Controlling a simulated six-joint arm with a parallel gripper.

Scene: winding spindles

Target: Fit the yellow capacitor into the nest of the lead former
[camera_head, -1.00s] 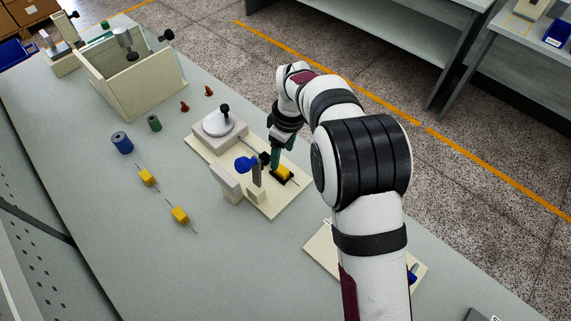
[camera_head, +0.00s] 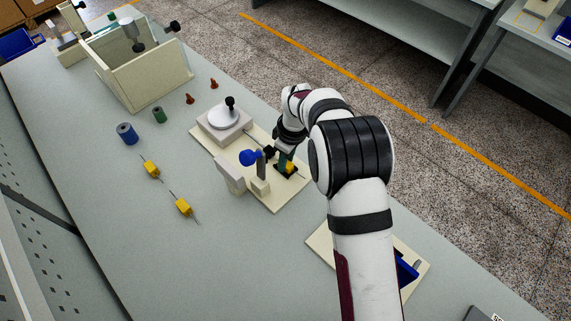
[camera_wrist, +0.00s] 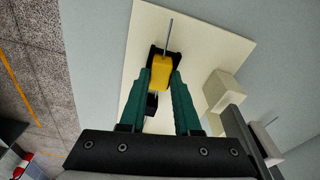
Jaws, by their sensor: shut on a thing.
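The yellow capacitor (camera_wrist: 160,74) lies in the black nest (camera_wrist: 153,51) of the lead former, with one lead pointing out past the nest in the wrist view. In the head view the capacitor (camera_head: 290,167) is partly covered by a finger. My gripper (camera_wrist: 161,80) has its green fingers on both sides of the capacitor, shut on it. In the head view my gripper (camera_head: 284,160) is low over the nest. The lead former's cream base plate (camera_head: 283,200) carries a blue-knobbed lever (camera_head: 250,157) beside the nest. How fully the capacitor is seated is hard to tell.
Two more yellow capacitors (camera_head: 151,169) (camera_head: 184,207) lie on the bench at left. Blue (camera_head: 127,133) and green (camera_head: 159,114) cylinders stand behind them. A cream tray (camera_head: 318,240) is partly behind my arm.

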